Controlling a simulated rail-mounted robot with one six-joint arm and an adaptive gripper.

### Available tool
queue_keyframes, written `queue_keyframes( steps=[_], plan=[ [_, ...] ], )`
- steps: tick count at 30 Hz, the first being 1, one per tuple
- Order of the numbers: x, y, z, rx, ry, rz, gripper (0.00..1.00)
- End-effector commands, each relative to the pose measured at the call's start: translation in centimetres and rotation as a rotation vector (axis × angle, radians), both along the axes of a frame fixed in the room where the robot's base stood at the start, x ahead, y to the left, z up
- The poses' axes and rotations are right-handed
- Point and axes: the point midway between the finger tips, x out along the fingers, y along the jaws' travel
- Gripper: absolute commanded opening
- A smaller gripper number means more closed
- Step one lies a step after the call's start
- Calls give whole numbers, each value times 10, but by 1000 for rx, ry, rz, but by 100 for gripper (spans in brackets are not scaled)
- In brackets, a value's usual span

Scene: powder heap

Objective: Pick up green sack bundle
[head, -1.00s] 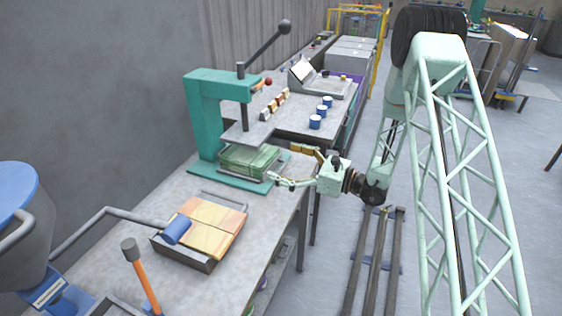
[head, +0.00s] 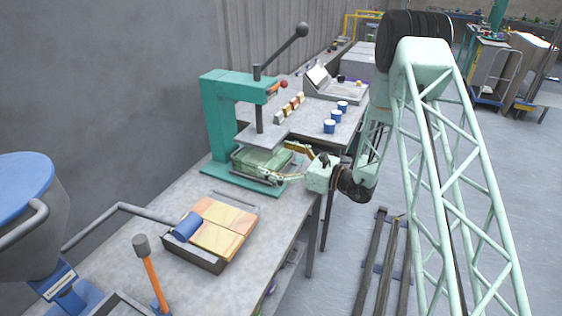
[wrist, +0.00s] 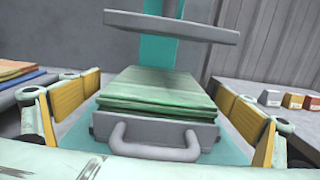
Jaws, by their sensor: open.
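The green sack bundle (wrist: 160,88) is a flat stack of green sheets. It lies on a grey tray with a loop handle (wrist: 153,140), on the base of the teal press (head: 222,110). The press's grey plate (wrist: 172,24) hangs above the stack with a gap. In the head view the bundle (head: 262,161) is partly hidden by the press plate and my gripper. My gripper (head: 288,162) is open at the front of the press. In the wrist view its yellow-padded fingers (wrist: 158,112) stand wide on either side of the stack, apart from it.
A tray with orange and yellow sheets (head: 222,228) and a blue roller (head: 187,226) lies nearer on the bench. A mallet (head: 150,270) is in front. Small blocks (head: 290,107) and blue-white cups (head: 330,126) stand behind the press.

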Motion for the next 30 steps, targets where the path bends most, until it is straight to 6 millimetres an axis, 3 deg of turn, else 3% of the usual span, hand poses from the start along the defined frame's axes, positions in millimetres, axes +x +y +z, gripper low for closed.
queue_keyframes(
  steps=[12, 27, 30],
  plan=[
    [21, 37, 0, 0, 0, 0, 100],
    [25, 44, 0, 0, 0, 0, 100],
    [25, 44, 0, 0, 0, 0, 93]
  ],
)
